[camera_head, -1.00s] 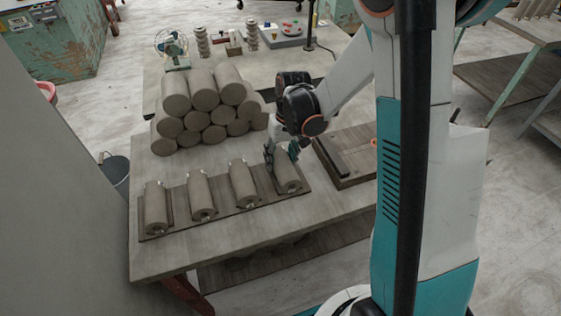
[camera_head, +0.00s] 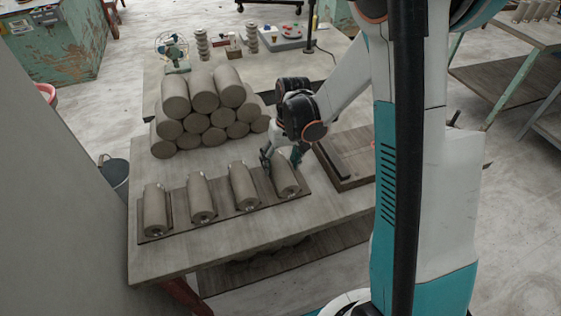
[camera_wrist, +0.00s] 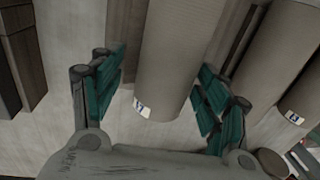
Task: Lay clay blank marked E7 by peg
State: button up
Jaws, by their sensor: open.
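A grey-brown clay cylinder (camera_head: 286,180) lies at the right end of a long dark board (camera_head: 224,207) in the head view. My gripper (camera_head: 281,159) is at its far part, with one finger on each side. In the wrist view the clay cylinder (camera_wrist: 170,60) lies between the teal finger pads of my open gripper (camera_wrist: 158,85), with visible gaps on both sides. A small white label (camera_wrist: 141,107) with a blue mark is on its near end; I cannot read it surely. Any peg by it cannot be made out.
Three more clay cylinders (camera_head: 200,200) lie in a row to the left on the board. A stack of larger clay rolls (camera_head: 205,105) stands behind. A dark wooden tray (camera_head: 345,165) is close on the right. The table front (camera_head: 250,235) is clear.

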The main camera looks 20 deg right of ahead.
notch_tip(320, 180, up, 12)
jog(key=d+p, duration=0.2)
jog(key=p, duration=0.2)
jog(key=s+a+r+t+h, duration=0.1)
jog(key=s+r+t, duration=0.6)
jog(key=s+r, duration=0.7)
jog(key=shift+s+a, duration=0.6)
jog(key=shift+s, duration=1.45)
jog(key=shift+o, duration=0.5)
jog(key=shift+r, duration=0.1)
